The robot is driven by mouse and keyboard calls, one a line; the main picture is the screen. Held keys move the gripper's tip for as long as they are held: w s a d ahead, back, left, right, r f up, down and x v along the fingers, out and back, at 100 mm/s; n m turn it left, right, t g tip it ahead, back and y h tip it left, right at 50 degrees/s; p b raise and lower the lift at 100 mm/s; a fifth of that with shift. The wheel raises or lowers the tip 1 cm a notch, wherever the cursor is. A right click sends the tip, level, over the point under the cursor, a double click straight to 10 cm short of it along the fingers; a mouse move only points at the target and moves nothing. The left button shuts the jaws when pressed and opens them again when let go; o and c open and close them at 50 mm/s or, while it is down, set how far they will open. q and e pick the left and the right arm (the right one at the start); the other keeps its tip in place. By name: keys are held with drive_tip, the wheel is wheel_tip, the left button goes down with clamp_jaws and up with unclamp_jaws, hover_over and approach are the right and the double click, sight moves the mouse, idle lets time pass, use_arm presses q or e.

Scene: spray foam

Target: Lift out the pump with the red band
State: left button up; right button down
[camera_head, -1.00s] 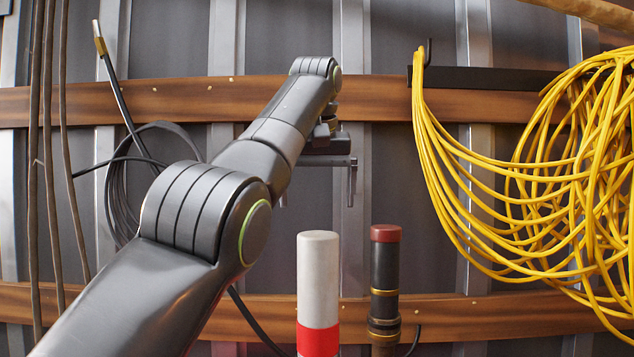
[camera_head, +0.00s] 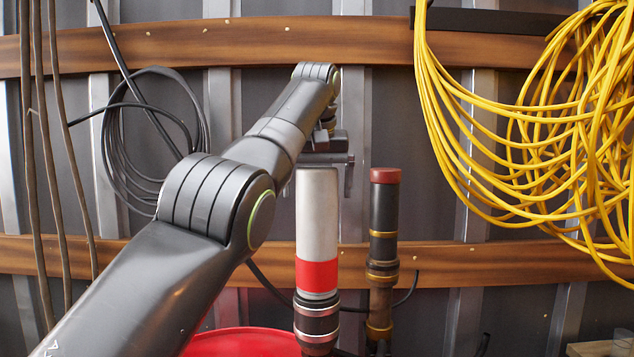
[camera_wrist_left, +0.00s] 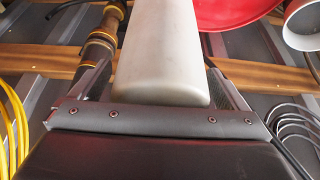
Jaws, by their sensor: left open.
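The pump with the red band (camera_head: 317,275) is a pale grey cylinder standing upright, with a wide red band and dark, ringed lower fittings. In the left wrist view its pale upper end (camera_wrist_left: 160,55) lies between my fingers, close to the palm. My left gripper (camera_head: 322,178) is open at the top of this pump. One finger shows just right of the pump top; whether either finger touches it I cannot tell. A second pump (camera_head: 384,215), black with a dark red cap and gold rings, stands close on the right. It shows at the left in the wrist view (camera_wrist_left: 100,45).
A red round container (camera_head: 240,343) is at the bottom, left of the pumps. Yellow cable coils (camera_head: 540,170) hang at the right, a black hose coil (camera_head: 150,130) at the left. A ribbed metal wall with wooden rails (camera_head: 480,262) stands behind.

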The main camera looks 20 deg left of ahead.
sight(317, 167)
use_arm(q)
drive_tip(key=shift+c, duration=0.3)
drive_tip(key=c, duration=1.9)
drive_tip(key=shift+r, duration=0.3)
clamp_jaws()
drive_tip(key=shift+w+r, duration=0.1)
drive_tip(key=shift+w, duration=0.05)
drive_tip(key=shift+w+r+p, duration=0.1)
drive_tip(key=shift+r+p, duration=0.3)
drive_tip(key=shift+p, duration=0.3)
drive_tip(key=shift+r+p, duration=0.8)
drive_tip(key=shift+r, duration=0.05)
wheel_tip(317, 167, up, 10)
drive_tip(key=p, duration=1)
drive_tip(key=shift+r, duration=0.1)
